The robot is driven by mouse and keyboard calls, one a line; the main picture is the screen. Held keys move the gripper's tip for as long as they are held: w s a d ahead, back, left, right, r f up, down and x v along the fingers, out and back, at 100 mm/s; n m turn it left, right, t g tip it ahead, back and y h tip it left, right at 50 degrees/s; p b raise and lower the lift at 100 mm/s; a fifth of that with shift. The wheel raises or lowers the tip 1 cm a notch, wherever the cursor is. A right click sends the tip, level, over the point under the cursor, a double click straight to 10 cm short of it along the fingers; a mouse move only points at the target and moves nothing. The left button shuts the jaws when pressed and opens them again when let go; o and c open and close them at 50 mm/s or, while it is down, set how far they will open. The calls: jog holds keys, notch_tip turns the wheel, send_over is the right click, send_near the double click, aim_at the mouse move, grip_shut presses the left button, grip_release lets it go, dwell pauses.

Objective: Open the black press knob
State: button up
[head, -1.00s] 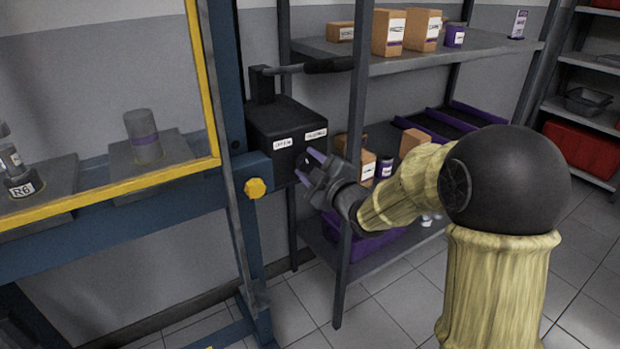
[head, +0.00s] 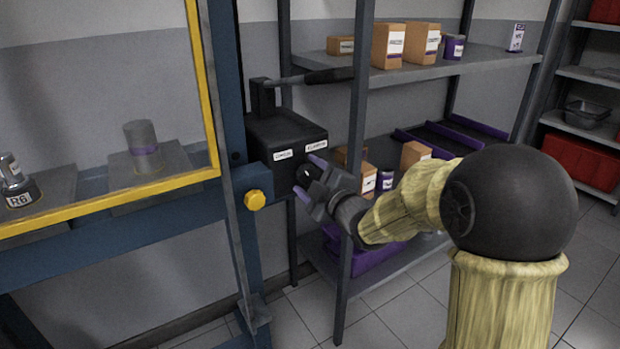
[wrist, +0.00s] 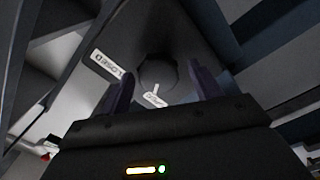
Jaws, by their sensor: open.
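The black press knob (wrist: 157,70) shows in the wrist view as a dark round knob on the face of a black box (head: 283,127). My gripper (wrist: 162,88) is open, with one purple finger on each side of the knob in the picture. I cannot tell whether either finger touches it. In the head view my gripper (head: 308,176) is at the box face and largely hides the knob.
A blue press frame (head: 240,130) with a yellow-edged guard and a yellow knob (head: 254,200) stands left of the box. A lever handle (head: 325,76) extends above the box. A shelf post (head: 359,120) is close to my wrist. Shelves with boxes stand behind.

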jog(key=v, duration=1.7)
jog(key=shift+s+d+b, duration=0.2)
jog(key=shift+b, duration=0.25)
